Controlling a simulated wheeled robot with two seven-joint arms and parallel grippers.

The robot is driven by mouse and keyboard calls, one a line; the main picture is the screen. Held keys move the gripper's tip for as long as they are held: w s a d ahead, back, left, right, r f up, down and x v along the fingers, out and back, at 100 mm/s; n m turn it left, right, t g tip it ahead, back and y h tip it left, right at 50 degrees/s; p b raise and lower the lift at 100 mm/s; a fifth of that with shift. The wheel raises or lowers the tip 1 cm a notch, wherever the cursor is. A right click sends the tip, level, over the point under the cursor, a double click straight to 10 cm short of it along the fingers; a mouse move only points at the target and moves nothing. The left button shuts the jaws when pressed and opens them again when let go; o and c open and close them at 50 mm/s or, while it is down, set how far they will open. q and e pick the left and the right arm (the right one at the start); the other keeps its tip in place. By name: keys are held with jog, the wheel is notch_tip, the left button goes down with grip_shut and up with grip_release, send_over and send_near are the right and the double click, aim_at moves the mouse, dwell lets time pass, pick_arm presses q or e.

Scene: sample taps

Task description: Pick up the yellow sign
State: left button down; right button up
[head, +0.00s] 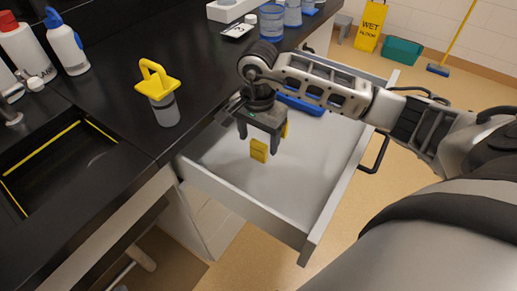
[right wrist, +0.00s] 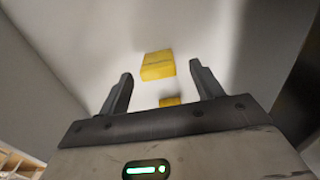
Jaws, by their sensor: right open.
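A yellow sign with dark lettering that reads WET (head: 371,24) stands on the floor at the back right, well away from my grippers. Inside the open drawer are small yellow pieces; one (head: 259,150) shows below my right gripper (head: 258,141), with a faint dark mark on its face. In the right wrist view this yellow piece (right wrist: 158,65) appears ahead between the fingers, and a second yellow piece (right wrist: 170,102) shows nearer the palm. My right gripper (right wrist: 160,72) is open, with a gap around the piece. My left gripper is out of view.
The white drawer (head: 305,240) surrounds the gripper with raised walls; a blue item (head: 302,105) lies at its back. A yellow-topped jar (head: 165,108), bottles (head: 66,45) and beakers (head: 272,22) stand on the black counter. A sink (head: 55,165) is at left.

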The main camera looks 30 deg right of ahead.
aim_at(259, 143)
notch_tip(259, 143, down, 4)
jog(key=shift+s+r, duration=0.15)
jog(key=shift+r, duration=0.05)
jog(key=c, duration=1)
jog(key=shift+c, duration=0.2)
